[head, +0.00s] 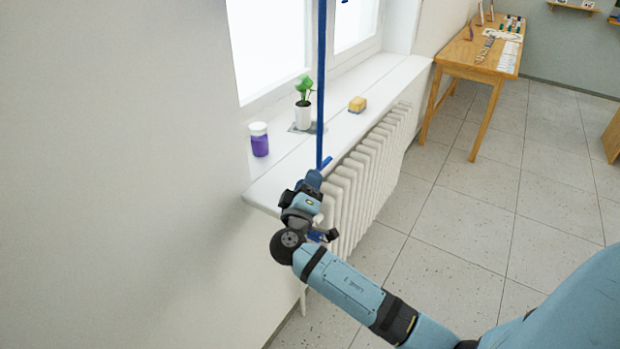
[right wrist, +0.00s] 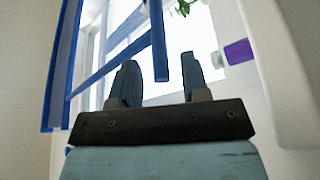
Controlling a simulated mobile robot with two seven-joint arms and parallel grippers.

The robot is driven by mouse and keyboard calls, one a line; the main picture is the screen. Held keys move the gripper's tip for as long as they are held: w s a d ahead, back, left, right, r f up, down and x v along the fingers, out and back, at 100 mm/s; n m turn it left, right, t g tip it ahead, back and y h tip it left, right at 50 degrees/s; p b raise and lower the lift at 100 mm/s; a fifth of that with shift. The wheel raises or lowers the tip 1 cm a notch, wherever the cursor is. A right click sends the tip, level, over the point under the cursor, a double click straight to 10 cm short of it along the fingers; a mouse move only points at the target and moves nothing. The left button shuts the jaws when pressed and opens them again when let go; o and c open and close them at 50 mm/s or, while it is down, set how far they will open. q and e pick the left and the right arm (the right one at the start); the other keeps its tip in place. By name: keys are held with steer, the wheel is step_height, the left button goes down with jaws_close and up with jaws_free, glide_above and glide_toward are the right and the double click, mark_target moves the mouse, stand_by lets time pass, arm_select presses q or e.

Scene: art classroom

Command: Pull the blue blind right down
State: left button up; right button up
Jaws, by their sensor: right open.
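A thin blue vertical strip (head: 321,85) runs from the top edge of the head view down in front of the window to my right gripper (head: 318,175). I cannot tell whether it is the blind's edge or a pull. My right gripper is open beside the sill's front edge. In the right wrist view a blue strip (right wrist: 158,45) hangs between its two fingers (right wrist: 160,80), apart from both in the picture; its depth is unclear. More blue bars (right wrist: 62,75) cross the left of that view. Most of the blind is out of view. My left gripper is not seen.
The white sill (head: 365,125) holds a purple jar (head: 259,140), a potted plant (head: 303,113) and a yellow block (head: 357,104). A ribbed radiator (head: 365,185) stands below it. A wooden table (head: 455,55) is farther back.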

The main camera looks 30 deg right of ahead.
steer(key=b+v, duration=0.2)
steer(key=v, duration=1)
steer(key=shift+d, duration=0.15)
